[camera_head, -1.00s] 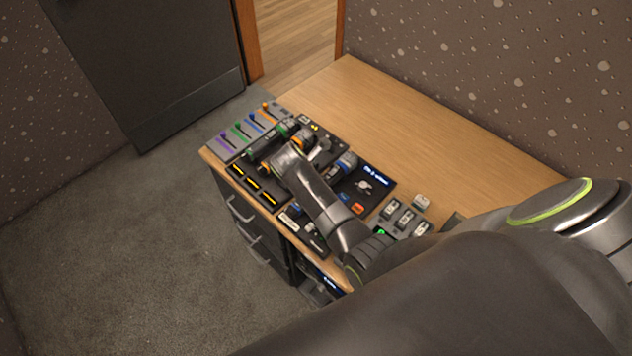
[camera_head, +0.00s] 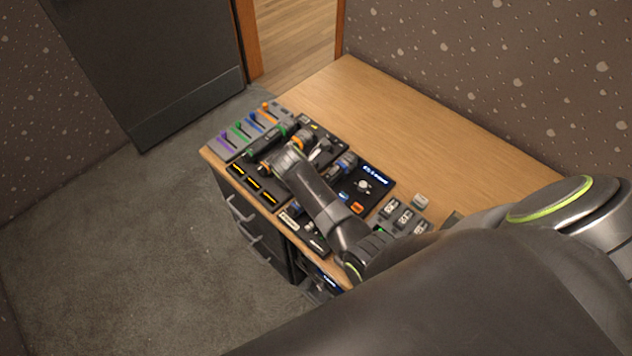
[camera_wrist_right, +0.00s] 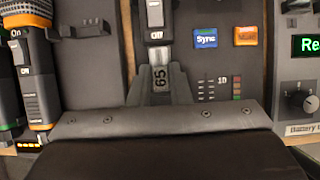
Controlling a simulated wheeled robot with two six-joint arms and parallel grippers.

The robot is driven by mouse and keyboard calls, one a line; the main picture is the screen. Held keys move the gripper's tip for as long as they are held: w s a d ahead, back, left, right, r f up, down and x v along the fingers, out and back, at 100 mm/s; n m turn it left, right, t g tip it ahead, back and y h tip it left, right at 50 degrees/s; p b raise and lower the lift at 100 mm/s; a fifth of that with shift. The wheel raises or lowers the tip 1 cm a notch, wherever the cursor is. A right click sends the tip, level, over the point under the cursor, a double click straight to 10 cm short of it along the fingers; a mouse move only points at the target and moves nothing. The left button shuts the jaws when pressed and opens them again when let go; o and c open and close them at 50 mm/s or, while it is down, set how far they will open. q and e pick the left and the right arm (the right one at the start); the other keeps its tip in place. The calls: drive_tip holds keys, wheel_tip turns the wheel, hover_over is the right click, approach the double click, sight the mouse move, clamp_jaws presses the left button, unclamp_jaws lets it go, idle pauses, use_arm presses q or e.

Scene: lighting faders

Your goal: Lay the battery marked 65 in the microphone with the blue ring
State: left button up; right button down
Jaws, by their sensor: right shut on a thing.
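The battery marked 65 (camera_wrist_right: 160,76) is between the fingers of my right gripper (camera_wrist_right: 160,88), which is shut on it, in the right wrist view. It lies in line with the lower end of a microphone body (camera_wrist_right: 158,28) with a switch marked Off. That microphone's ring is outside this view, and I cannot tell whether the battery is seated. In the head view, a microphone with a blue ring (camera_head: 346,162) lies on the desk, its body partly hidden by my right arm. The right gripper's fingertips are hidden there. My left gripper is not in view.
An orange-ringed microphone (camera_wrist_right: 27,20) lies left in the wrist view. Blue Sync (camera_wrist_right: 205,38) and orange (camera_wrist_right: 248,36) buttons and a tester with a knob (camera_wrist_right: 300,102) are to the right. Loose batteries (camera_head: 403,218) stand near my arm. The back of the desk (camera_head: 440,150) is bare.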

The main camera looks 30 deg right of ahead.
drive_tip(key=shift+f, duration=0.45)
idle(0.4)
drive_tip(key=c, duration=1.3)
unclamp_jaws()
drive_tip(key=c, duration=0.3)
drive_tip(key=shift+c, duration=0.2)
wheel_tip(320, 180, up, 6)
drive_tip(key=p, duration=0.8)
drive_tip(key=shift+r, duration=0.1)
